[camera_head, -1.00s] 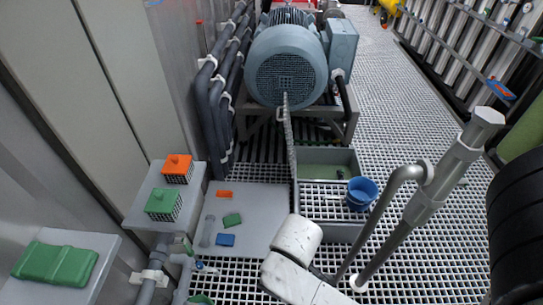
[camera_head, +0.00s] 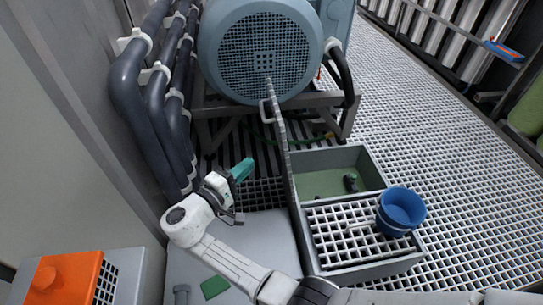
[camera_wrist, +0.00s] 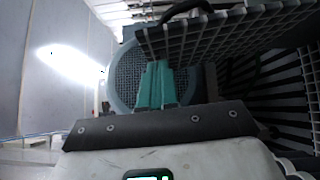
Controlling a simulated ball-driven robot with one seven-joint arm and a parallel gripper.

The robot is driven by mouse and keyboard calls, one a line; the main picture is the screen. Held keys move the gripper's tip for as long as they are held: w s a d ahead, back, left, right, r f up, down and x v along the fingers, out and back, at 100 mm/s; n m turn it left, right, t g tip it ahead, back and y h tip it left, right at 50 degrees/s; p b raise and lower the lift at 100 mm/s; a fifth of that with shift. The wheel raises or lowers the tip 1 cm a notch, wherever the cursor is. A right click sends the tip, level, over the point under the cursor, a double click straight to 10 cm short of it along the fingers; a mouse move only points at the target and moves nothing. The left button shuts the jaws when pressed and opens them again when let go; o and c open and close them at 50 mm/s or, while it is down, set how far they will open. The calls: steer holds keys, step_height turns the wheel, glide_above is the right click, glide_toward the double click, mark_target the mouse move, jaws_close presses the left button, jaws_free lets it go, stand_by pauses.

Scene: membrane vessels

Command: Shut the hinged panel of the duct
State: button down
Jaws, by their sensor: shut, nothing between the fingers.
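The duct (camera_head: 377,165) is an open grey box in the floor with a green bottom. Its hinged panel (camera_head: 281,140), a grating, stands upright along the duct's left side, seen nearly edge-on in the head view. A pale handle (camera_head: 265,111) shows on the panel's left face near its top. My gripper (camera_head: 241,170) is shut and empty, left of the panel and apart from it in the head view. In the wrist view my teal fingers (camera_wrist: 155,85) are together, and the panel's grid (camera_wrist: 225,35) crosses above and to the right of them.
A small dark object (camera_head: 350,182) lies inside the duct. A large motor (camera_head: 262,50) stands behind the panel, and dark pipes (camera_head: 140,100) run along the left wall.

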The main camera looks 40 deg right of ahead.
steer(key=w+d+r+t+b, duration=0.1)
steer(key=d+b, duration=0.1)
steer(key=d, duration=0.9)
steer(key=shift+w+r+n+h, duration=0.35)
steer(key=shift+r+n+h, duration=0.05)
